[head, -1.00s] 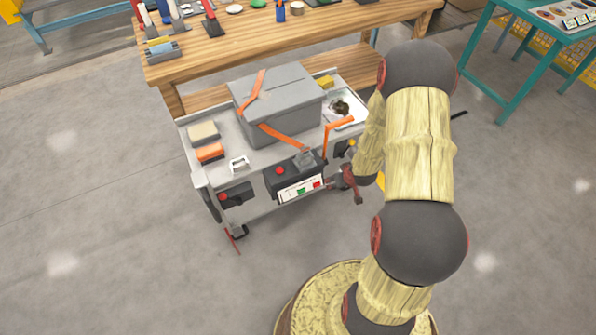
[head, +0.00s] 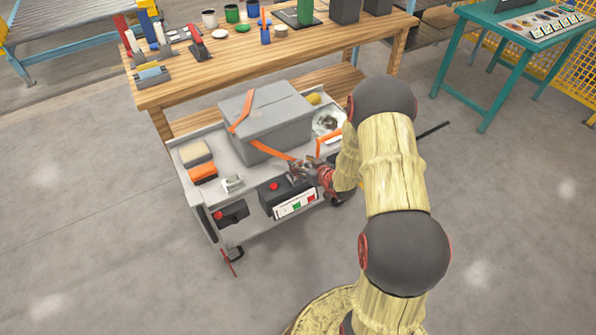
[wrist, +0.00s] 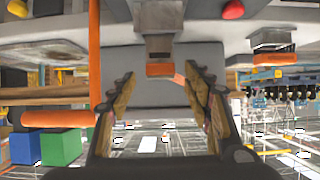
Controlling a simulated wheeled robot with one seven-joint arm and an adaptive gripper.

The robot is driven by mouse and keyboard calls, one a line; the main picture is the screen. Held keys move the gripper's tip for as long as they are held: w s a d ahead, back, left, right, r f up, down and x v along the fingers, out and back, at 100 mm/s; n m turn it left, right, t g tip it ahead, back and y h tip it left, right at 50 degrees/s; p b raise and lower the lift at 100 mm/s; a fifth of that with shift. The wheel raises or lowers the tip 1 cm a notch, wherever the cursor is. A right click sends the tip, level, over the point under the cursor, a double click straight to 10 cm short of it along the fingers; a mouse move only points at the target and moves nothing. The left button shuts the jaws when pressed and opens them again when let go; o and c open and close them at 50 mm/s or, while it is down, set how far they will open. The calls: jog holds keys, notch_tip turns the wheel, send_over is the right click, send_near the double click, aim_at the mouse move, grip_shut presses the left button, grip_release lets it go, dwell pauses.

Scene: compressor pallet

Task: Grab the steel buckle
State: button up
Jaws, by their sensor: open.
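The steel buckle (wrist: 158,43) is a grey metal block at the end of an orange strap (wrist: 160,70), which runs over the grey box. In the wrist view it is ahead of my open gripper (wrist: 158,74), centred between the two fingers. The fingers are spread on either side and do not appear to touch it. In the head view my gripper (head: 305,170) is at the front of the grey box (head: 265,120), by the lower end of the orange strap (head: 262,140), and largely hides the buckle.
The cart (head: 205,230) also carries a black control box (head: 268,203), an orange block (head: 203,173), a tan block (head: 195,152) and a small silver piece (head: 232,183). An upright orange strap end (head: 328,143) is close to my gripper. A wooden bench (head: 200,85) stands behind.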

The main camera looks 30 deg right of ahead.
aim_at(299, 162)
jog(key=x, duration=0.3)
jog(key=shift+b, duration=0.4)
jog(key=shift+r, duration=0.1)
jog(key=c, duration=0.4)
grip_shut()
